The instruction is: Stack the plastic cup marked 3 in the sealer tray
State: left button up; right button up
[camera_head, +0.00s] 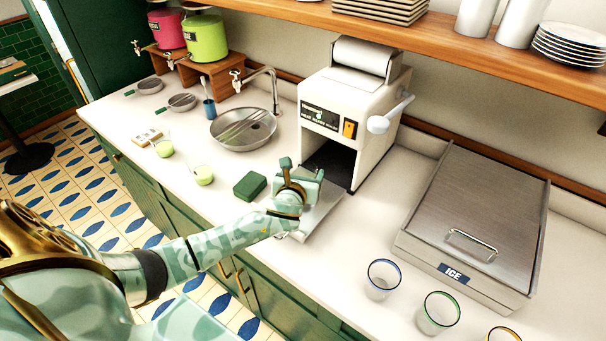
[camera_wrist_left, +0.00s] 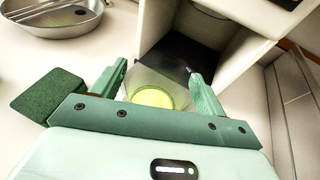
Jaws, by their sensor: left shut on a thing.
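My left gripper (camera_head: 302,174) is at the mouth of the white sealer (camera_head: 345,115), above its pulled-out pale tray (camera_head: 322,208). In the left wrist view its fingers (camera_wrist_left: 155,78) are shut on a clear plastic cup (camera_wrist_left: 152,97) with a yellow-green content. No number is readable on this cup, and the gripper hides it in the head view. I cannot tell whether its base touches the tray. Two similar cups with green content stand on the counter to the left, one farther (camera_head: 165,149) and one nearer (camera_head: 203,176). My right gripper is out of view.
A green sponge (camera_head: 250,185) lies just left of the gripper. A round sink (camera_head: 243,128) is behind it. At right, an ice bin (camera_head: 475,225) and glasses with blue (camera_head: 382,280), green (camera_head: 437,315) and orange (camera_head: 503,335) rims take up counter space.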

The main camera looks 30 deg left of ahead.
pick_arm(q)
jog(key=shift+f, duration=0.15)
jog(key=shift+f, duration=0.1)
jog(key=o, duration=1)
jog(key=shift+r, duration=0.25)
jog(key=p+v, duration=0.2)
jog(key=v, duration=1)
